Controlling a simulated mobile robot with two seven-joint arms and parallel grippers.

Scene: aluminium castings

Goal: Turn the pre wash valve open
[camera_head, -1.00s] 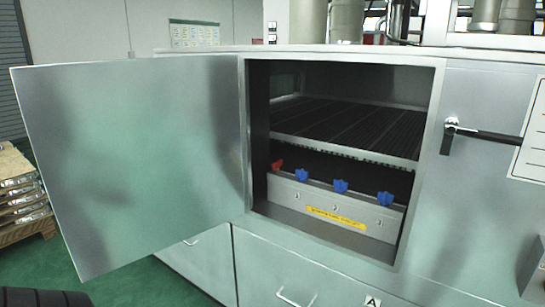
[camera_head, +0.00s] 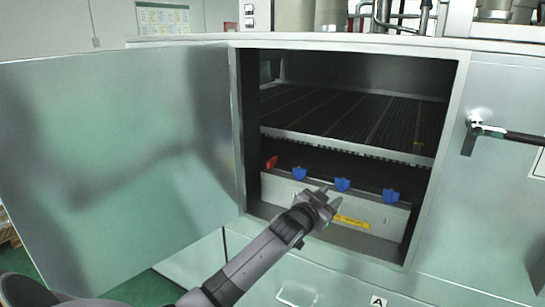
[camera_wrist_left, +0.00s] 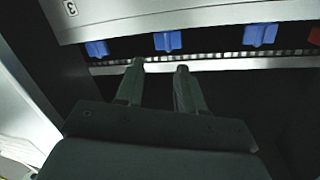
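A grey valve box (camera_head: 285,190) with a yellow label sits in the lower part of the open cabinet. Along its top are a red handle (camera_head: 271,162) at the left end and three blue valve handles (camera_head: 299,173) (camera_head: 342,184) (camera_head: 390,195). I cannot tell which is the pre wash valve. My left gripper (camera_head: 330,197) is in front of the box, near the middle blue handle. The left wrist view shows its two fingers (camera_wrist_left: 160,68) apart and empty, short of the blue handles (camera_wrist_left: 168,41). My right gripper is not in view.
The cabinet door (camera_head: 120,150) stands open on the left. A slatted rack (camera_head: 350,115) lies above the valves, with its front rail close over the handles. The opening's right frame (camera_head: 436,165) bounds the space. A black door handle (camera_head: 500,133) sticks out further right.

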